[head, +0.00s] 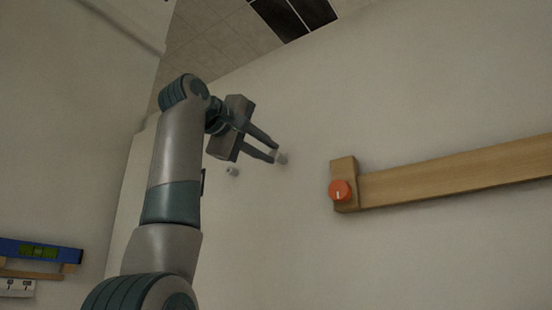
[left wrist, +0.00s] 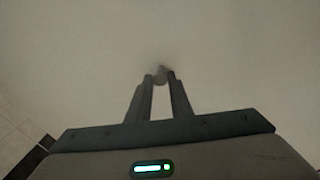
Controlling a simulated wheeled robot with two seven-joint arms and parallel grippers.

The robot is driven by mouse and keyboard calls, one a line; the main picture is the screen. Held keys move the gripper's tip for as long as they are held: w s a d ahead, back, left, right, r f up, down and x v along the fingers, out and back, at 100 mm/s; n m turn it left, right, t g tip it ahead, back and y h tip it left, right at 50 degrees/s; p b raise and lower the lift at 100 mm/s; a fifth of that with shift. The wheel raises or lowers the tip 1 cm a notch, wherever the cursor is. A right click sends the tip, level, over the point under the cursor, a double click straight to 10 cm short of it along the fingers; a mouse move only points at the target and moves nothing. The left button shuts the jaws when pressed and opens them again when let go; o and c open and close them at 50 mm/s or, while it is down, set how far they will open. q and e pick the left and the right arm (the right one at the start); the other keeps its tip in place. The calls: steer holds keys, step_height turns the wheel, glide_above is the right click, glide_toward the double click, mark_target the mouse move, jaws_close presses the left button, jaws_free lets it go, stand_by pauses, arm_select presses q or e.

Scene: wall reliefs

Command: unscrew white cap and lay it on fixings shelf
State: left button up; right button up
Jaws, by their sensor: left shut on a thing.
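My left gripper (head: 275,153) reaches up to the pale wall and is shut on a small white cap (head: 282,159) at its fingertips. The cap also shows in the left wrist view (left wrist: 160,80), dim, between the two fingertips. It is at the wall; I cannot tell whether it still touches its mount. A second small white round piece (head: 232,171) sticks out of the wall, left of and below the cap. No shelf is clearly identifiable as the fixings shelf. My right gripper is not in view.
A wooden rail (head: 455,174) with an orange knob (head: 340,190) at its left end runs along the wall on the right. At the lower left a blue spirit level (head: 40,251) lies on a wooden ledge (head: 30,274), above a white label plate (head: 16,288).

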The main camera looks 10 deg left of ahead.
arm_select(q)
steer(key=shift+n, duration=0.7)
steer(key=n, duration=0.5)
steer(key=o, duration=0.7)
steer(key=shift+c, duration=0.2)
steer(key=m, duration=0.5)
